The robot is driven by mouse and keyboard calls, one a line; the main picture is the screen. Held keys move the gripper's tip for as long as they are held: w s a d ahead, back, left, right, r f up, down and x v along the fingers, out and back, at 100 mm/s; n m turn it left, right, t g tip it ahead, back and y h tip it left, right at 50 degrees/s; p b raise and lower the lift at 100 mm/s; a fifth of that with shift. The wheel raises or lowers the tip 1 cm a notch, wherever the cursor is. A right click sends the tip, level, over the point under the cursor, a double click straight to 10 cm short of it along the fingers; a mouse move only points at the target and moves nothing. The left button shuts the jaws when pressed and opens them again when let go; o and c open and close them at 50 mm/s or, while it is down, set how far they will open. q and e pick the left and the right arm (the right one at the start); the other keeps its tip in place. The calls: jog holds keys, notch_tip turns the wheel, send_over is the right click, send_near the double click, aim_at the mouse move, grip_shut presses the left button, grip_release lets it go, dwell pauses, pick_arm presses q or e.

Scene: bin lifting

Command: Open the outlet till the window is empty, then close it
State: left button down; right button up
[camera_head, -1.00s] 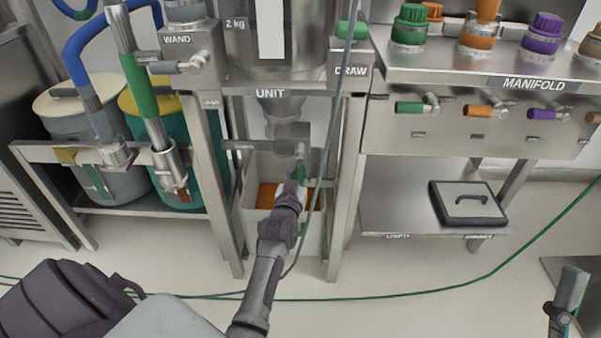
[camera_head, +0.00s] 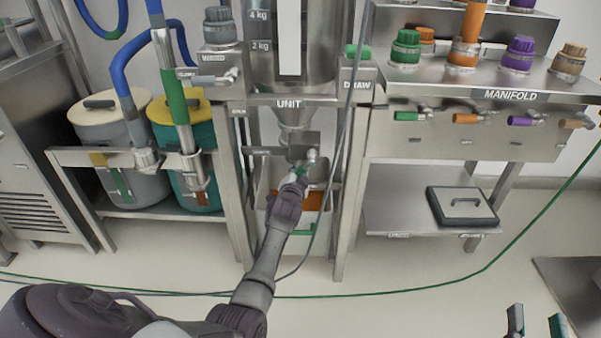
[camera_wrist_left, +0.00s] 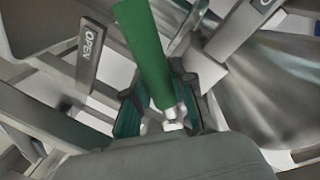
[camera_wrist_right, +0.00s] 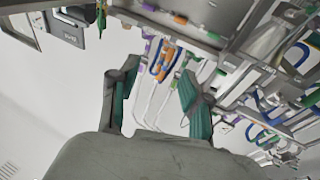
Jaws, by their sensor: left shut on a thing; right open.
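The steel unit has a tall window strip (camera_head: 290,38), white over all of it that shows; its top is cut off. Below its funnel (camera_head: 295,115) sits the outlet, a grey block (camera_head: 303,145) with a green handle (camera_wrist_left: 145,45). My left gripper (camera_wrist_left: 160,115) is shut on this handle, which runs between its fingers; it is small in the head view (camera_head: 299,172). A pale bin (camera_head: 290,245) with orange contents (camera_head: 312,201) stands below the outlet, partly behind my arm. My right gripper (camera_head: 537,322) is open and empty at the bottom right; its wrist view (camera_wrist_right: 155,95) shows nothing between the fingers.
An OPEN sign (camera_wrist_left: 88,52) is beside the handle. Lidded drums (camera_head: 112,130) stand on the left with blue hoses. The manifold (camera_head: 470,125) with coloured caps is on the right, above a shelf with a black-edged lid (camera_head: 462,207). A green hose (camera_head: 420,287) crosses the floor.

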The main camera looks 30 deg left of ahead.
pick_arm(q)
jog(key=shift+s+a+r+m+y+p, duration=0.2)
jog(key=shift+r+m+p, duration=0.15)
jog(key=shift+m, duration=0.25)
jog(key=shift+s+a+r+m+y+p, duration=0.1)
jog(key=shift+a+r+m+y+p, duration=0.1)
jog(key=shift+r+m+p, duration=0.3)
jog(key=m, duration=0.1)
jog(key=r+m+g+p, duration=0.1)
jog(key=m, duration=0.2)
jog(key=shift+s+a+r+y, duration=0.15)
jog(key=shift+a+r+y, duration=0.1)
jog(key=shift+a+y, duration=0.1)
jog(key=shift+r+m+g+y+p, duration=0.25)
jog(key=shift+r+m+g+p, duration=0.1)
jog(key=shift+m, duration=0.45)
pick_arm(e)
jog(key=s+d+f+g+h, duration=0.1)
jog(key=s+d+f+g, duration=0.1)
jog(key=f+g, duration=0.3)
jog(key=s+d+f+g+h, duration=0.2)
jog(key=s+f+g, duration=0.3)
jog(key=f, duration=0.4)
jog(key=shift+f+m+g, duration=0.25)
jog(key=shift+m+g, duration=0.05)
pick_arm(q)
jog(key=c, duration=0.9)
grip_release()
jog(key=shift+c, duration=0.2)
jog(key=shift+d, duration=0.1)
